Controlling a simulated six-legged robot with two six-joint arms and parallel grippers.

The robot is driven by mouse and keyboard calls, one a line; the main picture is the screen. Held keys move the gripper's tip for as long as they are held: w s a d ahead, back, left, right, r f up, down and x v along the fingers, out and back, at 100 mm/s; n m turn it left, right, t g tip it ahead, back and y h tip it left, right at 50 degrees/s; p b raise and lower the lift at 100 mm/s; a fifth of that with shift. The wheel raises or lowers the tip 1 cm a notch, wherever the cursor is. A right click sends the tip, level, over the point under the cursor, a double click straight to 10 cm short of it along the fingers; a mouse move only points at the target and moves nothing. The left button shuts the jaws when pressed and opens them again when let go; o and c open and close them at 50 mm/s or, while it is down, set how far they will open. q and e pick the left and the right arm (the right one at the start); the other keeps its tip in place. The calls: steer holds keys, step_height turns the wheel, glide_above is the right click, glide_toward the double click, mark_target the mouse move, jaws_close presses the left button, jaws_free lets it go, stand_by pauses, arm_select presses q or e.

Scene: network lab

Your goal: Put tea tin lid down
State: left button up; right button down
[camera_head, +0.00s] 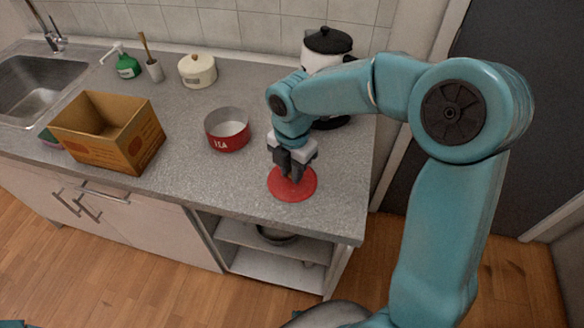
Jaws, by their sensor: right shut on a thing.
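The red tea tin lid (292,187) is at the front right of the grey counter, flat and level. My right gripper (291,177) points down over its middle and is shut on it, probably by a knob that the fingers hide. Whether the lid touches the counter or hangs just above it I cannot tell. The red tea tin (227,134) stands open to the left of the lid, its pale inside showing and letters on its side. My left gripper is not in view.
A cardboard box (112,135) stands on the left of the counter (190,190). A cream lidded pot (197,71), a green bottle (127,66) and a brush in a cup (154,70) stand behind. A black-and-white kettle (322,50) is behind my right arm. The sink is far left.

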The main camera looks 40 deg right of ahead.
steer(key=shift+f, duration=0.1)
steer(key=c, duration=1)
jaws_free()
steer(key=shift+f, duration=0.1)
step_height(320, 180, up, 12)
steer(key=shift+r+p, duration=0.25)
steer(key=shift+p, duration=0.2)
steer(key=shift+s, duration=0.1)
